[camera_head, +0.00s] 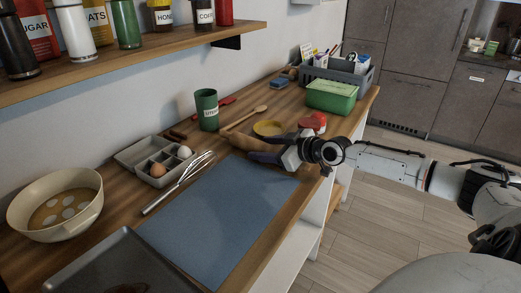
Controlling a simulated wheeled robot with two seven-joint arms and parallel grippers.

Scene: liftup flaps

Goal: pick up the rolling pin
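The wooden rolling pin (244,142) appears to be the tan rounded piece lying on the wooden counter (116,190), just beyond the far edge of the blue mat. My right gripper (262,147) reaches in from the right, low over the counter. Its two dark fingers are apart, with the tan piece between or just beyond them. The fingers and wrist hide part of the piece, and contact cannot be made out. My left gripper is not in view.
A blue mat (220,215) lies in front. A whisk (180,182), egg box (157,172), cream bowl (56,205) and dark tray (122,264) are left. A green cup (207,108), wooden spoon (246,117) and red-lidded jar (314,122) stand or lie behind. A shelf (135,54) overhangs.

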